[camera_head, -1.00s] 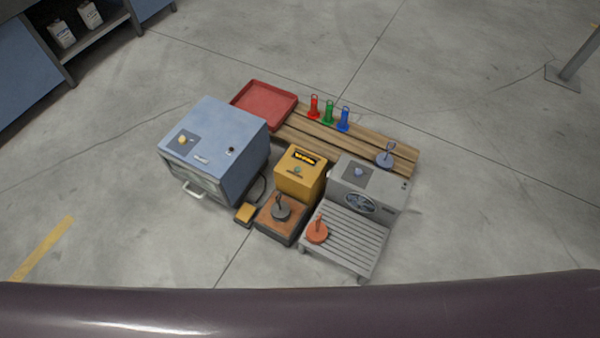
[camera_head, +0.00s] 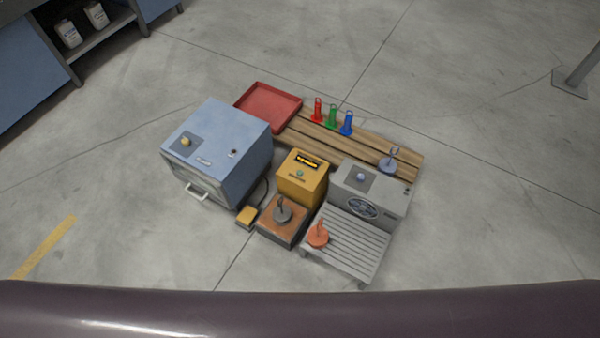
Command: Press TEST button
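No label reading TEST can be made out at this size. A yellow box (camera_head: 303,188) stands in the middle of the group, with a dark display and a small teal button (camera_head: 299,174) on its top. A blue cabinet (camera_head: 228,150) to the left has a yellow knob or button (camera_head: 186,142) on a grey plate and a small dark switch (camera_head: 233,154). A grey machine (camera_head: 388,200) to the right has a light blue knob or button (camera_head: 361,177) on its top. Neither of my grippers is in view.
A wooden slatted pallet (camera_head: 315,150) carries a red tray (camera_head: 267,104) and red, green and blue holders. A brown block (camera_head: 270,224) with a grey handled disc (camera_head: 284,213), a yellow pedal (camera_head: 246,215) and a grey slatted rack (camera_head: 352,247) with an orange disc (camera_head: 317,237) stand in front.

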